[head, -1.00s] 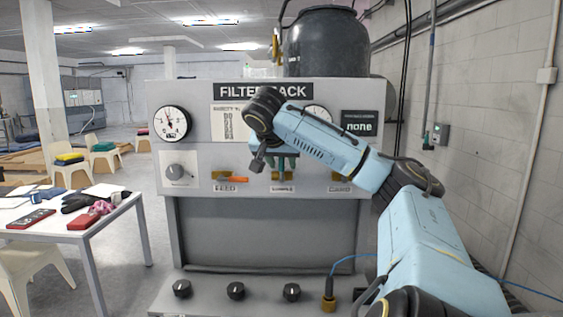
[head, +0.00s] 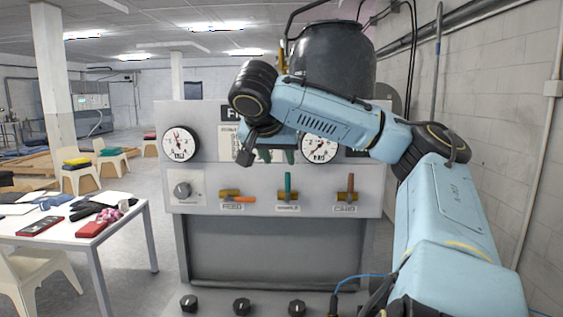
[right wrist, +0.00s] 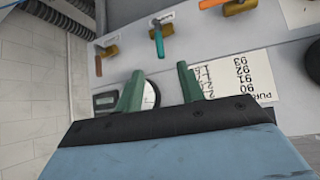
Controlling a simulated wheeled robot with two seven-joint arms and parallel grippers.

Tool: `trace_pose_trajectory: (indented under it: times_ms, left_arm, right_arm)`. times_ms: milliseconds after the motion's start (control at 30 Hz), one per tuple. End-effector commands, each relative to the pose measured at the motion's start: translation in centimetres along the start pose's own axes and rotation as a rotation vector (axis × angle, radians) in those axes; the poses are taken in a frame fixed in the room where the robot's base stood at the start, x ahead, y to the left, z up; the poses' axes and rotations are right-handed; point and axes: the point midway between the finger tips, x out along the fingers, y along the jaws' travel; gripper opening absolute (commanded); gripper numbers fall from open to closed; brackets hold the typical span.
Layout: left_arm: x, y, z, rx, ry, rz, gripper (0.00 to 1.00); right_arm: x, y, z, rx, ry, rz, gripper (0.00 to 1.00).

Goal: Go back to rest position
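My right gripper (head: 277,156) is raised in front of the upper part of the grey filter panel (head: 185,240), above the lever row. In the right wrist view its two green fingers (right wrist: 160,72) stand apart with nothing between them, clear of the levers. The left lever (head: 238,198) has an orange handle lying sideways to the right. The middle lever (head: 288,186) has a green handle pointing up. The right lever (head: 348,188) has an orange-brown handle pointing up. My left gripper is out of view.
A dark tank (head: 335,62) stands above the panel. Black knobs (head: 242,306) line its lower ledge. A white table (head: 60,236) with several small items and a chair (head: 38,280) stand at the left. A block wall (head: 500,150) closes the right side. Floor is clear between table and panel.

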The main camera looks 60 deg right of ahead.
Motion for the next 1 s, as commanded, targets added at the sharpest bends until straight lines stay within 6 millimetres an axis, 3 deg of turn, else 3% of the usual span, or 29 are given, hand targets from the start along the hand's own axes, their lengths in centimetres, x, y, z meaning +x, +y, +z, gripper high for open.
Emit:
trace_pose_trajectory:
  times_ms: [733,867,1000]
  left_arm:
    - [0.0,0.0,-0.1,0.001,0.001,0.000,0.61]
    - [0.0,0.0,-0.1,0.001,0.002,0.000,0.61]
    - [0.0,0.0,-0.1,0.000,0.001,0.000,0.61]
  right_arm:
    - [-0.5,-0.1,0.1,-0.005,-0.002,0.000,0.38]
    - [1.6,-0.8,2.0,-0.075,-0.028,-0.005,0.38]
    - [6.9,-2.5,7.7,-0.267,-0.092,-0.033,0.38]
